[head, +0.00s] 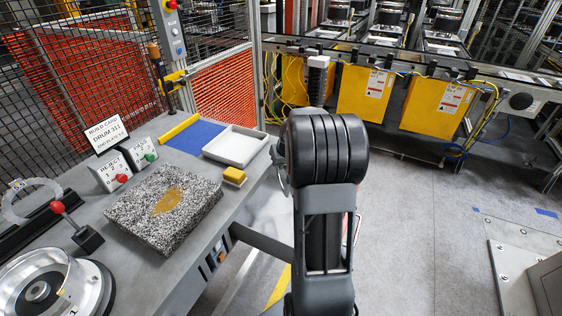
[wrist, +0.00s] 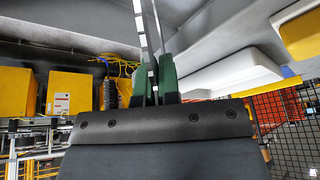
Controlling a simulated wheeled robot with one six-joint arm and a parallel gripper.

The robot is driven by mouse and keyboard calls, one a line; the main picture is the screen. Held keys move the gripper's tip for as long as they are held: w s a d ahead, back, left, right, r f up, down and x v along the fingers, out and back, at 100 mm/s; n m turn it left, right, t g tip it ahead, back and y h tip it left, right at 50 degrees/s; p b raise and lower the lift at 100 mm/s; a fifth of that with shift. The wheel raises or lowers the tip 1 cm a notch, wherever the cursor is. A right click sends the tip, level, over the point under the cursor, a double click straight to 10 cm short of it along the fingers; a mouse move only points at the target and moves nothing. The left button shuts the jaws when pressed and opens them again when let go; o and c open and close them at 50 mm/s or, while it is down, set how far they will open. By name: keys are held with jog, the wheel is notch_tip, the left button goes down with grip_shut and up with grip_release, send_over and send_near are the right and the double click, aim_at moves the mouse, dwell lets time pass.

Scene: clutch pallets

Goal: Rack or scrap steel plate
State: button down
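My gripper (wrist: 154,78) shows in the wrist view with its two green fingers close together on a thin metal ring, the steel plate (wrist: 141,30), seen nearly edge-on. In the head view my arm hides the gripper; a small curved metal edge (head: 279,165) shows left of the arm, beside the bench's right edge. A pale toothed ring (head: 17,187) stands at a black holder on the bench's left. A silver drum (head: 75,293) sits at the near left. A build card (head: 104,132) reads DRUM 311; its smaller print is hard to read.
On the grey bench are a speckled block (head: 130,211) with a yellow patch, a white tray (head: 257,132), a yellow sponge (head: 235,174), a blue mat (head: 192,137) and button boxes (head: 113,174). Mesh fencing (head: 75,80) stands behind. Grey floor (head: 410,220) to the right is open.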

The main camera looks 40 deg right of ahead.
jog(key=shift+f+b, duration=1.05)
jog(key=shift+f, duration=0.85)
jog(key=c, duration=1.3)
grip_release()
jog(key=shift+o, duration=0.2)
jog(key=shift+r, duration=0.1)
jog(key=v, duration=1.3)
jog(key=shift+r, duration=0.35)
jog(key=shift+a, duration=0.1)
